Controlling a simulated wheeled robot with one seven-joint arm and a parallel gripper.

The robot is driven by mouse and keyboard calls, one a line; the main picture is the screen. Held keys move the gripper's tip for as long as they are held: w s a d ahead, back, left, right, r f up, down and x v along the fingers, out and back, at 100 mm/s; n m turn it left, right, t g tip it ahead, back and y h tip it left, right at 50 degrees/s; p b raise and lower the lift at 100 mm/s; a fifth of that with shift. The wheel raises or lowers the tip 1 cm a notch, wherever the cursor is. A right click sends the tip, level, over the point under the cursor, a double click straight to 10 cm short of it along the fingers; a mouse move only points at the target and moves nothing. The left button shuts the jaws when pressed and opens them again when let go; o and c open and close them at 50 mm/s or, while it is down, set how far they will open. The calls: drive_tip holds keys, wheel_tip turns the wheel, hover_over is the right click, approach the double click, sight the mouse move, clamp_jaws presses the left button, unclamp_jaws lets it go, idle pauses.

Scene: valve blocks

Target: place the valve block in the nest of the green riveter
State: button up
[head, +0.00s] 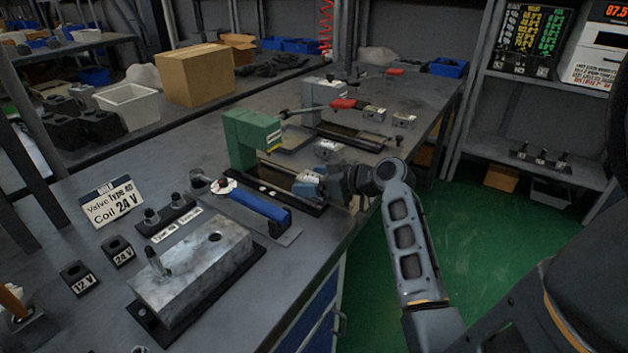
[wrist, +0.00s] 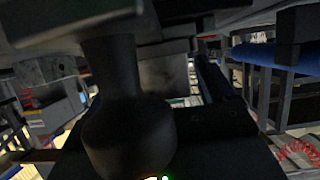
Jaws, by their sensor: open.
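The green riveter (head: 250,140) stands on the bench with a dark base plate running toward the front right. My gripper (head: 318,183) is low at the right end of that base and is open. A small silver block (head: 307,178), which looks like a valve block, sits at the fingertips; the gripper partly hides it, and I cannot tell whether it is fully seated in the nest. Another silver block (head: 327,149) lies just behind. The wrist view is filled by dark close-up shapes, and no valve block is clear there.
A large metal block with a pin (head: 195,265) lies at the front. A blue-handled tool (head: 258,206) lies beside the riveter. A grey press with a red-handled lever (head: 345,104) stands behind, with more silver blocks (head: 404,118) to its right. The green floor to the right is clear.

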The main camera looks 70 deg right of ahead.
drive_tip(key=v, duration=1.2)
